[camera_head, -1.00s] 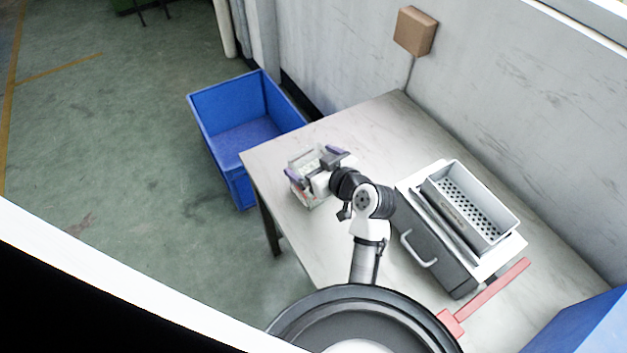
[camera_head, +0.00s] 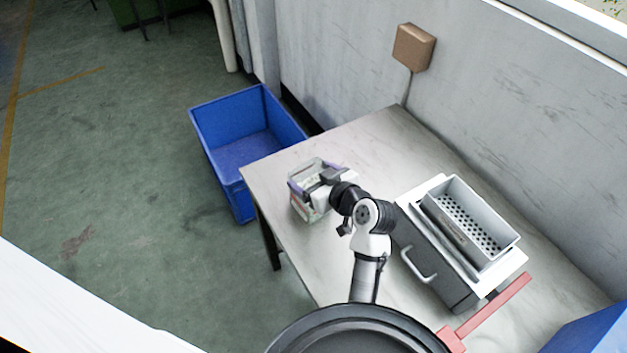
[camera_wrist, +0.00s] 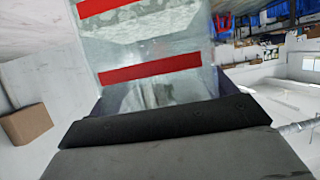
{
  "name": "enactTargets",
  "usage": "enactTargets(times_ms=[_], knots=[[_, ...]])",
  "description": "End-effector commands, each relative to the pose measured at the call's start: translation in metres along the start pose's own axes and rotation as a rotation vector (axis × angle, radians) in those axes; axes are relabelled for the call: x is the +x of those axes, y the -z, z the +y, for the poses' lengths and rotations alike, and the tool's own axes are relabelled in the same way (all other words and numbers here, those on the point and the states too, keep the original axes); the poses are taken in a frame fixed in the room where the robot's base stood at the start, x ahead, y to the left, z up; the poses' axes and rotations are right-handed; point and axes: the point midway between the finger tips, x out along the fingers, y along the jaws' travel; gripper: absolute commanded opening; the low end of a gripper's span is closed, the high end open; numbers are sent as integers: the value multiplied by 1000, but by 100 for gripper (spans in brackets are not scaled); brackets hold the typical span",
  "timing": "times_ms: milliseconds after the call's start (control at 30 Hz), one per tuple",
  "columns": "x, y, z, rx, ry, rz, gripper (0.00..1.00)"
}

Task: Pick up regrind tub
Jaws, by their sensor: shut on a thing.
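The regrind tub (camera_head: 303,210) is a small clear box with pale contents and red stripes. In the head view it is at the left end of the table, and my gripper (camera_head: 315,180) is shut on it. The purple-grey fingers lie along two of its sides. In the wrist view the tub (camera_wrist: 150,78) fills the upper middle, with two red bands across its clear wall, directly beyond the dark gripper body. I cannot tell whether its base touches the table.
A grey machine (camera_head: 440,275) with a perforated tray (camera_head: 508,238) stands on the table (camera_head: 385,130) to the right, beside a red bar (camera_head: 495,305). A large empty blue bin (camera_head: 222,160) stands on the floor left of the table. The table's back middle is clear.

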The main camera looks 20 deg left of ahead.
Motion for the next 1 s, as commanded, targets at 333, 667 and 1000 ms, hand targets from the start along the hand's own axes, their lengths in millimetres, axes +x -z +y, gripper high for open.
enactTargets(times_ms=[333, 667, 1000], knots=[[-18, 43, 1, 0, -2, 5, 31], [-50, 123, 2, -5, -5, 13, 31], [-72, 175, 1, -1, -2, 7, 31]])
